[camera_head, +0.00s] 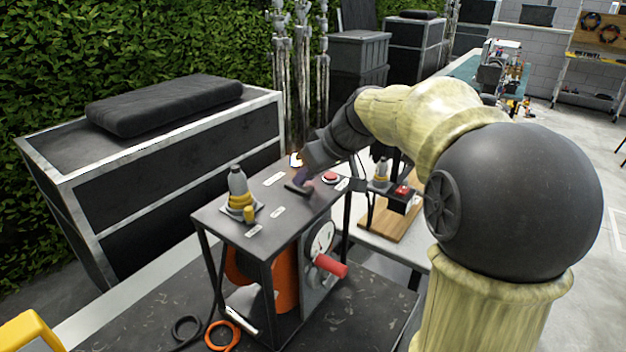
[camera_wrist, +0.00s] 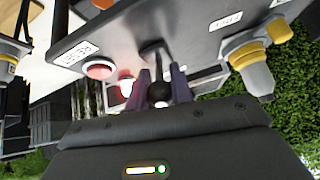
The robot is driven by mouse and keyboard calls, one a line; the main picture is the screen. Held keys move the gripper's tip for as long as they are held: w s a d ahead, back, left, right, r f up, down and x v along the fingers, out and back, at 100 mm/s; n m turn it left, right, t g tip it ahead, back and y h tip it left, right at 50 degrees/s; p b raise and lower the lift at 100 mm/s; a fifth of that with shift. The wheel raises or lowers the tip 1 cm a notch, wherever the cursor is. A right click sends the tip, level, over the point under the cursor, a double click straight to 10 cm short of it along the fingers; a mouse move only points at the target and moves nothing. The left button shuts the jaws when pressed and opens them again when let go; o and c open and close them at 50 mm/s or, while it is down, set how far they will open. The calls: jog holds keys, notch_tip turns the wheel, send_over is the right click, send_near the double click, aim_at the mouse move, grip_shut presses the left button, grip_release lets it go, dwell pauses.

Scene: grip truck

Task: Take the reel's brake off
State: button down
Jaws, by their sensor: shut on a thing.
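The reel (camera_head: 286,285) is orange and sits inside a dark metal stand under a grey top panel (camera_head: 225,222). My gripper (camera_head: 300,184) is over the panel's far side, beside a red button (camera_head: 330,178). In the wrist view my gripper (camera_wrist: 162,92) has its dark fingers shut on the black ball knob (camera_wrist: 158,92) of a short lever standing out from the panel. The lever is mostly hidden by my gripper in the head view. No readable brake label shows. The red button also shows in the wrist view (camera_wrist: 98,70), by a RESET label.
A grey-and-yellow connector (camera_head: 240,190) stands on the panel's left side. A round dial (camera_head: 321,236) and a red crank handle (camera_head: 330,265) are on the stand's side. A second unit with a red switch (camera_head: 403,191) stands to the right. A black case (camera_head: 150,170) is at left.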

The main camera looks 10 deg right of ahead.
jog(key=shift+s+f, duration=0.1)
jog(key=shift+f, duration=0.1)
jog(key=c, duration=1.2)
grip_release()
jog(key=shift+r, duration=0.1)
jog(key=shift+c, duration=0.2)
jog(key=shift+r, duration=0.1)
jog(key=shift+s+d+r, duration=0.2)
jog(key=shift+d+r, duration=0.1)
jog(key=shift+r, duration=0.15)
jog(key=v, duration=1.6)
jog(key=shift+d, duration=0.1)
